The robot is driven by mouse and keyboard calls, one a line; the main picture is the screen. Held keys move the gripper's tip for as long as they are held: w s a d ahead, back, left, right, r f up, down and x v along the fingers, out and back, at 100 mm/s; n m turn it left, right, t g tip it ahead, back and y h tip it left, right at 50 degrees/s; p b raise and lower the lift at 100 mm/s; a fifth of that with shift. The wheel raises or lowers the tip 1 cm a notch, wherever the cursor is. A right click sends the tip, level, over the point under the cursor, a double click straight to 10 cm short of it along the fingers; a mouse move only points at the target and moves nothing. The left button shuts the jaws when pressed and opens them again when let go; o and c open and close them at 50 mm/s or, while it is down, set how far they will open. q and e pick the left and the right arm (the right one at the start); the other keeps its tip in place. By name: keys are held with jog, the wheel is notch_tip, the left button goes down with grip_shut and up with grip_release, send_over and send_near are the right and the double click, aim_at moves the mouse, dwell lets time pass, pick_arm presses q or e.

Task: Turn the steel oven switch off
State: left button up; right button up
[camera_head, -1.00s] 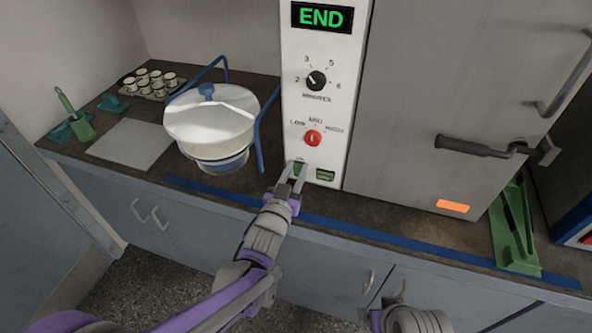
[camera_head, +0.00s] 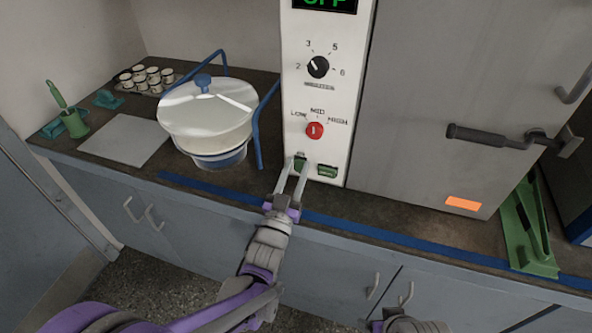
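The steel oven (camera_head: 440,90) stands at the right with a white control panel (camera_head: 299,95) on its left side. Low on the panel are two green switches, a left one (camera_head: 300,163) and a right one (camera_head: 327,171). The display (camera_head: 325,4) at the top is partly cut off and reads OFF in green. My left gripper (camera_head: 294,178) is at the left green switch, its two fingers apart with nothing between them. Whether a fingertip touches the switch I cannot tell. My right arm shows at the bottom edge, but its gripper's fingers are not visible.
A black dial (camera_head: 318,67) and a red knob (camera_head: 314,130) sit above the switches. A white lidded pan (camera_head: 208,122) in a blue frame stands left of the panel. A green stand (camera_head: 528,235) is at the right. Blue tape (camera_head: 390,238) runs along the counter's front.

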pick_arm(q)
jog(key=o, duration=0.3)
jog(key=v, duration=1.1)
jog(key=shift+b, duration=0.3)
jog(key=shift+r, duration=0.1)
